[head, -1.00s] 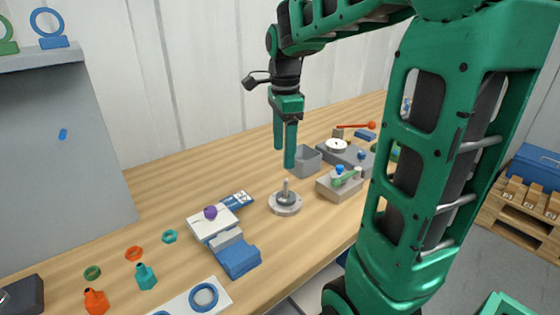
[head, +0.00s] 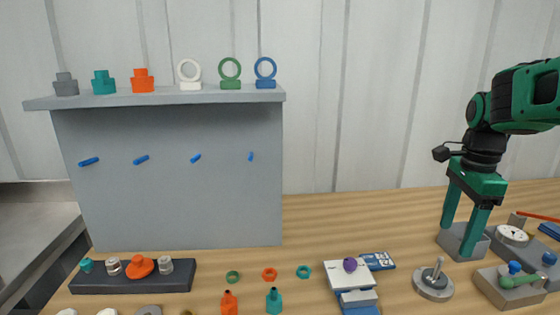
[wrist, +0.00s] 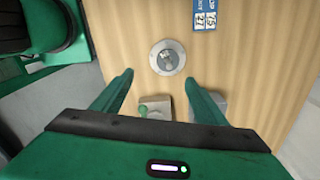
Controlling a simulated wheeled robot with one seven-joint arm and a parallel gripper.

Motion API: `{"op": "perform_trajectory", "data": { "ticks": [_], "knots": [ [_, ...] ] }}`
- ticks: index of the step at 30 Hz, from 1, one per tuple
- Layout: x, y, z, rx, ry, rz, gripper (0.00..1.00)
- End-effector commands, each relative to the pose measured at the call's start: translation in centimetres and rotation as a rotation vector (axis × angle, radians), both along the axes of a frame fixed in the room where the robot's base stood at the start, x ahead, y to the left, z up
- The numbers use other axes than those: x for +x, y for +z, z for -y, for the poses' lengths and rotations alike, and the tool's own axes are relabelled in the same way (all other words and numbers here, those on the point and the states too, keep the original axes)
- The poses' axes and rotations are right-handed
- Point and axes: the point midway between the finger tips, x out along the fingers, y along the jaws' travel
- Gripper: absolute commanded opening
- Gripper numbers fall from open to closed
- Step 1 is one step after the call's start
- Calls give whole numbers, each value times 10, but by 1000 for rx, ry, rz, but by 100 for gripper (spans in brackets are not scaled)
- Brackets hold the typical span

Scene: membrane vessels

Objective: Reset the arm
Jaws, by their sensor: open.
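My gripper (head: 458,222) is at the right of the head view, on my green arm, pointing down above the table. Its two green fingers are apart and nothing is between them. In the wrist view the open fingers (wrist: 158,92) frame bare wood, with a round metal disc with an upright post (wrist: 167,58) beyond them. That disc with a post (head: 433,284) also shows in the head view, left of and nearer than my gripper. A grey open box (head: 462,243) stands behind the fingers in the head view; whether they touch it cannot be told.
A grey board (head: 170,185) with blue pegs carries a shelf (head: 150,101) of rings and fittings. A dark tray (head: 85,280) holds small parts. A grey block with a green-handled valve (head: 497,291) is at right.

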Motion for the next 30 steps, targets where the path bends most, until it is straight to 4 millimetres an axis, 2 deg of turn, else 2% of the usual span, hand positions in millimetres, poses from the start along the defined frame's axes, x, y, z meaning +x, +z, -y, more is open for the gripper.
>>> {"op": "perform_trajectory", "data": {
  "ticks": [12, 18, 24, 30],
  "knots": [
    [-118, -44, 3, 6, 721, 1, 66],
    [-164, -68, 0, 12, 1034, 3, 66],
    [-185, -81, -5, 16, 1196, 4, 66],
    [-188, -82, -5, 16, 1221, 4, 66]
  ]
}}
